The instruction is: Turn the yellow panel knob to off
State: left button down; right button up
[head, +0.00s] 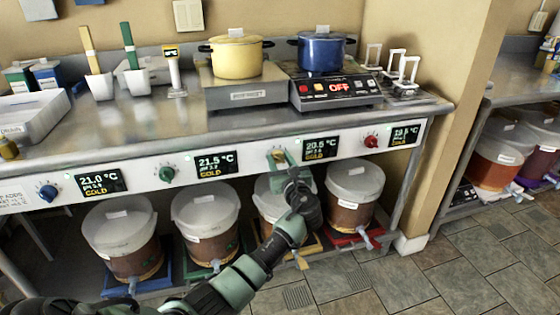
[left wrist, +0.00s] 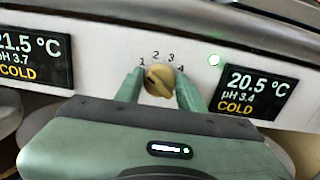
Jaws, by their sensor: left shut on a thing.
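The yellow panel knob (head: 278,154) is on the white front panel, between the 21.5 °C and 20.5 °C displays. In the left wrist view the yellow knob (left wrist: 159,80) has the numbers 1 to 4 printed in an arc above it. I cannot clearly tell which mark it points at. My left gripper (head: 281,158) reaches up to the panel from below and is shut on the knob. In the left wrist view its green fingers (left wrist: 160,88) are on either side of the knob. An off label is not visible there. My right gripper is not in view.
A blue knob (head: 47,192) and a green knob (head: 166,174) are to the left, a red knob (head: 371,141) to the right. The 20.5 °C display (head: 320,148) reads COLD. Several lidded buckets stand below. A yellow pot (head: 237,58) and blue pot (head: 322,54) stand above.

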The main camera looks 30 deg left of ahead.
pick_arm(q)
jog(key=n, duration=0.2)
jog(key=shift+n, duration=0.3)
jog(key=shift+f+n, duration=0.1)
jog(key=shift+n, duration=0.7)
jog(key=shift+s+n+b, duration=0.1)
jog(key=shift+n+b, duration=0.2)
jog(key=shift+n, duration=0.9)
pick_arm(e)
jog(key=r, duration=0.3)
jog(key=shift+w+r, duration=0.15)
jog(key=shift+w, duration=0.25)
